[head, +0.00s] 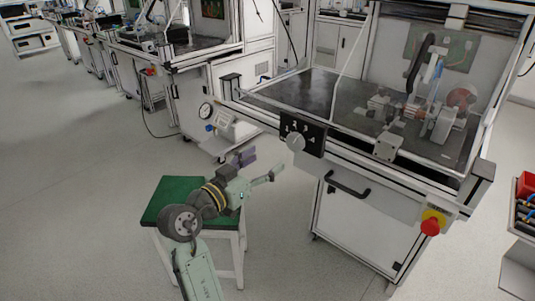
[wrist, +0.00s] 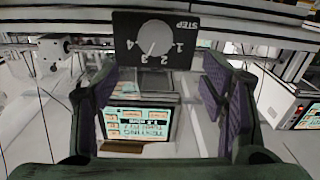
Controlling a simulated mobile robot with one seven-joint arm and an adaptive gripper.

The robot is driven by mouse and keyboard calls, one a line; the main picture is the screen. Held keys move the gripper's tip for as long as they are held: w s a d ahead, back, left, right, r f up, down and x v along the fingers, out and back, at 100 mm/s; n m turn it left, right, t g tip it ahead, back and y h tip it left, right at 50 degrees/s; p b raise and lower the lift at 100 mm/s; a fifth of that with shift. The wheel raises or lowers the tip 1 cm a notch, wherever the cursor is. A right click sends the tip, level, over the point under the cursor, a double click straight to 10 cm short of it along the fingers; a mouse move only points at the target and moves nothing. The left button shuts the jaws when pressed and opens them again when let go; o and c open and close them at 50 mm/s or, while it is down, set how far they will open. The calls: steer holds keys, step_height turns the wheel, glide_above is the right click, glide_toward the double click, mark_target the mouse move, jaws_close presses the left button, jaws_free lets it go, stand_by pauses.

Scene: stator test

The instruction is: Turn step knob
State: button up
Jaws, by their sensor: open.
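The step knob (head: 296,142) is a round light grey dial on a black panel (head: 317,135) at the front left of the test bench. In the wrist view the knob (wrist: 154,38) shows at the top, with upside-down numbers 1 to 4 and the word STEP on its panel (wrist: 183,30).
A red emergency button (head: 430,227) and a black handle (head: 348,186) are on the bench front. A green-topped stool (head: 170,190) stands beneath my arm. A lit screen (wrist: 137,123) shows between the fingers in the wrist view. Floor at left is free.

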mark_target(293, 144)
steer(key=p+x, duration=0.1)
steer(key=x, duration=0.4)
steer(key=p+x, duration=0.2)
steer(key=x, duration=0.4)
steer(key=shift+s+d+f, duration=0.15)
steer(key=shift+s+d, duration=0.05)
steer(key=shift+d, duration=0.05)
steer(key=c, duration=1.1)
steer(key=shift+c, duration=0.2)
